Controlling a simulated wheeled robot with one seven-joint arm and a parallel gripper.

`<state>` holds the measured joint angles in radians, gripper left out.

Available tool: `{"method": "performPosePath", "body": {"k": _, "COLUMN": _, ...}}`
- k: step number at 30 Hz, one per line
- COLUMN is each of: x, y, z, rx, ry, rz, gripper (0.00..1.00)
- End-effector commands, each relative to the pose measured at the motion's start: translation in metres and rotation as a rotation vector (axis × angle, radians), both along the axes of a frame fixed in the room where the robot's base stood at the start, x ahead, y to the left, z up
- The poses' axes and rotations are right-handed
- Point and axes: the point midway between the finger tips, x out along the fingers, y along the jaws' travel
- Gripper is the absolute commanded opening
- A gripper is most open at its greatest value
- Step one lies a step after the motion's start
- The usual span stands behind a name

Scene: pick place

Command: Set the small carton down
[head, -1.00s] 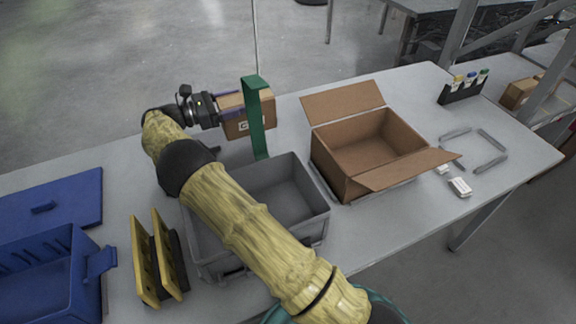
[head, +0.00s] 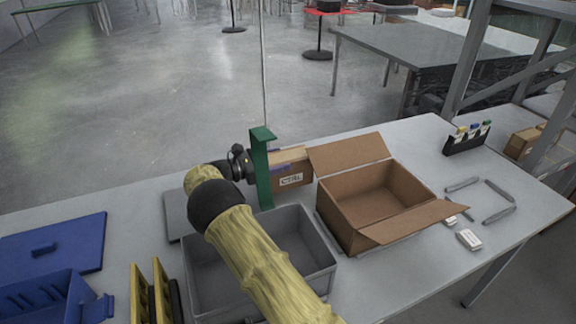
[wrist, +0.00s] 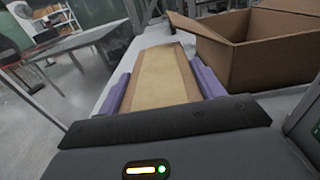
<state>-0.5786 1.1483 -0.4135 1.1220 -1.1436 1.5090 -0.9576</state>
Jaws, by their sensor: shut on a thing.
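The small carton (head: 291,172) is a brown box with a white printed label, behind the grey bin and left of the large open box. In the wrist view the carton (wrist: 160,78) lies between the two purple fingers (wrist: 161,88), one on each long side. The carton's underside is hidden, so I cannot tell whether it touches the table.
A large open cardboard box (head: 340,212) stands close to the carton's right. The green post (head: 262,175) rises behind the grey bin (head: 325,262). A blue container (head: 42,300) is at left. Grey corner strips (head: 463,185) mark the table (head: 520,236) at right.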

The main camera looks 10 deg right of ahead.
Motion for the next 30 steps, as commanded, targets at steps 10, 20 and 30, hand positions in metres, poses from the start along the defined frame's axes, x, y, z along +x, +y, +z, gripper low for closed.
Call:
{"method": "performPosePath", "body": {"k": 10, "x": 0.002, "y": -0.007, "z": -0.004, "rx": -0.003, "ry": -0.001, "rz": 0.003, "gripper": 0.31}}
{"method": "performPosePath", "body": {"k": 20, "x": 0.008, "y": -0.035, "z": -0.026, "rx": -0.002, "ry": -0.004, "rz": 0.006, "gripper": 0.31}}
{"method": "performPosePath", "body": {"k": 30, "x": 0.008, "y": -0.033, "z": -0.029, "rx": -0.002, "ry": -0.004, "rz": 0.009, "gripper": 0.31}}
